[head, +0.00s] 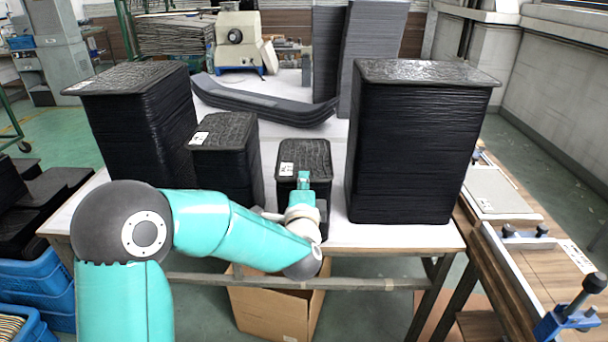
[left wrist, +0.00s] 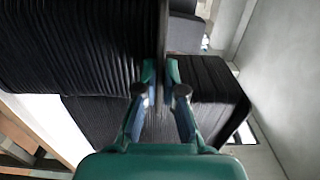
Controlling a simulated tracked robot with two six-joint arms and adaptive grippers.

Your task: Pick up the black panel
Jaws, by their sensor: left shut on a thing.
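Several stacks of black panels stand on a white table. The shortest, with a black panel (head: 312,152) bearing a white label on top, is at the middle front edge. My left gripper (head: 303,182) is at the near edge of that top panel. In the left wrist view my left gripper (left wrist: 160,75) is shut on the thin edge of a black panel (left wrist: 163,35), which runs between its fingertips. Ribbed stack sides lie on either side of it. The gripper and arm hide much of the short stack's front. My right gripper is not in view.
A tall stack (head: 415,150) stands close on the right, with a lower stack (head: 226,165) and a larger stack (head: 145,120) to the left. Curved black pieces (head: 265,105) lie behind. A cardboard box (head: 270,308) is under the table (head: 390,236). A wooden bench (head: 530,255) stands at right.

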